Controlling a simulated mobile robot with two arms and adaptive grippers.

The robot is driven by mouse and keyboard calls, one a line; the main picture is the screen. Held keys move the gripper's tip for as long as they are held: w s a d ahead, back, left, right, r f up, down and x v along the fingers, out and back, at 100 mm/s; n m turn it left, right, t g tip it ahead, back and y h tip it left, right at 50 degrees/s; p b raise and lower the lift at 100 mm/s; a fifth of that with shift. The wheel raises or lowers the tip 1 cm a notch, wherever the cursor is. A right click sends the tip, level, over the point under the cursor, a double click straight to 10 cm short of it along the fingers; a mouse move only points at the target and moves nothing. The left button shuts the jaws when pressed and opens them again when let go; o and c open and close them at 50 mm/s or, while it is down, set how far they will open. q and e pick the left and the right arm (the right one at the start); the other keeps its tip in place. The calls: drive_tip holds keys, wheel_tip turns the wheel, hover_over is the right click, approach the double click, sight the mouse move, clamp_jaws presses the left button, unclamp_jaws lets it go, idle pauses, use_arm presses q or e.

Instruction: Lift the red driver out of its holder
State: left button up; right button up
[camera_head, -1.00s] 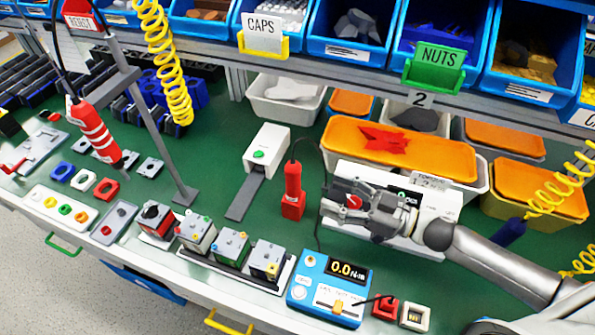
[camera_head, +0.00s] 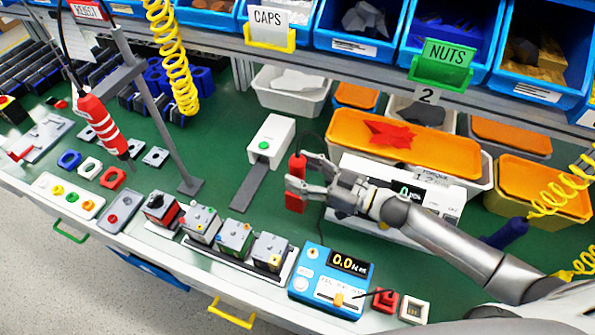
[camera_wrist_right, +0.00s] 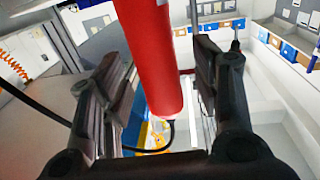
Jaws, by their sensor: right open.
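The red driver (camera_head: 297,165) stands upright in its red holder (camera_head: 294,203) on the green bench, left of the white torque unit. My right gripper (camera_head: 295,173) comes in from the right with its fingers at the driver, and they hide part of it. My left gripper is not in view.
A white torque unit (camera_head: 440,194) sits beneath my right wrist. A blue meter (camera_head: 318,285) stands in front. A red-and-white driver (camera_head: 102,125) hangs at the left. A white dispenser (camera_head: 271,138) stands behind left. Orange-lidded bins (camera_head: 450,158) stand behind.

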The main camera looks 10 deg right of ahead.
sight(297, 152)
drive_tip(key=shift+x, duration=0.8)
drive_tip(key=shift+f, duration=0.1)
clamp_jaws()
wheel_tip(297, 152, up, 10)
drive_tip(key=shift+r, duration=0.1)
drive_tip(key=c, duration=0.6)
unclamp_jaws()
drive_tip(key=shift+c, duration=0.2)
clamp_jaws()
